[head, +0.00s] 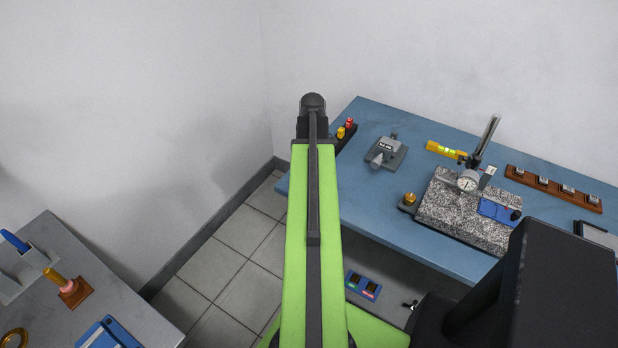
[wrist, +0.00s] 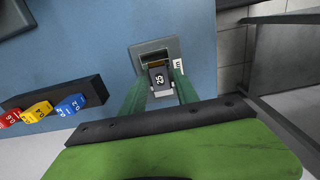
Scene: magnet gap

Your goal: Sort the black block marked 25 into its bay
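The black block marked 25 (wrist: 159,77) is between the green fingertips of my gripper (wrist: 160,86) in the wrist view. The fingers are close along both its sides and appear shut on it. A silvery face shows at its near end. A grey square-framed bay (wrist: 142,52) with a dark opening and a brass-coloured strip lies just beyond and around the block. I cannot tell how deep the block sits in it. A small white label (wrist: 178,63) is at the frame's right side. In the head view my arm hides the gripper, block and bay.
A dark rack (wrist: 93,88) beside the bay holds red (wrist: 8,119), yellow (wrist: 37,111) and blue (wrist: 70,105) blocks. The blue bench (head: 390,215) also carries a grey fixture (head: 386,153) and a granite plate (head: 455,212) with a dial gauge (head: 468,181). Its left edge is near.

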